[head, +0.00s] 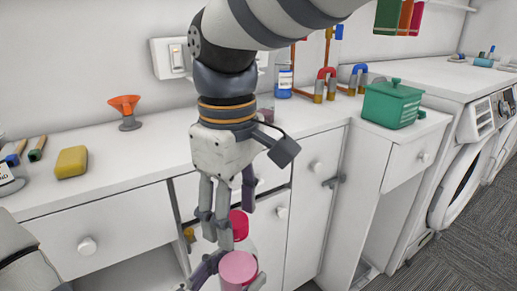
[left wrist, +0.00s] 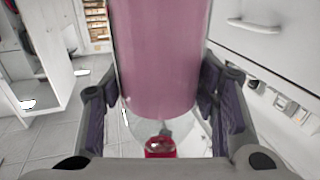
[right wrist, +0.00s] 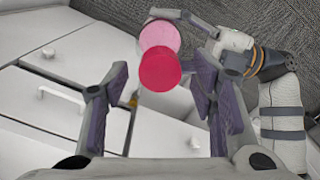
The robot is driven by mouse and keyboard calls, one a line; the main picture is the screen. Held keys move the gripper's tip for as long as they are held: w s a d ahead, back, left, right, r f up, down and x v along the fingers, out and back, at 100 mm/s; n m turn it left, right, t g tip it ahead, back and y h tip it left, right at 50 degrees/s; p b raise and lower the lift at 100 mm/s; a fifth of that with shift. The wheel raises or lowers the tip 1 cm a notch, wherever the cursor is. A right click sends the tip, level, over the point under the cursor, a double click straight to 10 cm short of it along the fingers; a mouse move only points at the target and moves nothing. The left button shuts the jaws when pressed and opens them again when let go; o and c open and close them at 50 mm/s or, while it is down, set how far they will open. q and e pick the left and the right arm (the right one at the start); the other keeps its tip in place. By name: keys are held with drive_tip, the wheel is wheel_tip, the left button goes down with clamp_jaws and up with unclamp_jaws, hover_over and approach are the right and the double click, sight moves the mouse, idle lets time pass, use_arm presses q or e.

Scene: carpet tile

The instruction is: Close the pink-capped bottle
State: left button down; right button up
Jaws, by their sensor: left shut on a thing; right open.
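A pale pink cylinder (head: 238,268) is between the fingers of my left gripper (left wrist: 160,110), which is shut on it. Just beyond it is a crimson cap-shaped piece (head: 239,223), with a pale, clear-looking body below it in the head view. The crimson piece (right wrist: 160,70) overlaps the pink cylinder (right wrist: 160,35) in the right wrist view. I cannot tell whether the two touch. My right gripper (right wrist: 160,100) points down above them, open and empty, with the crimson piece showing between its fingertips. My right arm and fingers hide part of them in the head view.
Both grippers are in front of white drawers (head: 105,228) under a white counter (head: 165,150). A washing machine (head: 455,190) stands at right.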

wheel_tip(320, 180, up, 4)
drive_tip(key=shift+r, duration=0.1)
drive_tip(key=shift+c, duration=0.2)
drive_tip(key=shift+s+n, duration=0.15)
drive_tip(key=shift+n, duration=0.45)
drive_tip(key=n, duration=0.2)
drive_tip(key=r+n, duration=0.1)
drive_tip(key=n, duration=0.3)
drive_tip(key=shift+s+a+r, duration=0.2)
drive_tip(key=shift+a+r, duration=0.05)
drive_tip(key=shift+r, duration=0.05)
drive_tip(key=n, duration=0.1)
drive_tip(key=r+n, duration=0.1)
drive_tip(key=n, duration=0.1)
drive_tip(key=r+n, duration=0.1)
drive_tip(key=n, duration=0.1)
drive_tip(key=shift+w+d, duration=0.3)
drive_tip(key=shift+w, duration=0.1)
drive_tip(key=shift+f, duration=0.1)
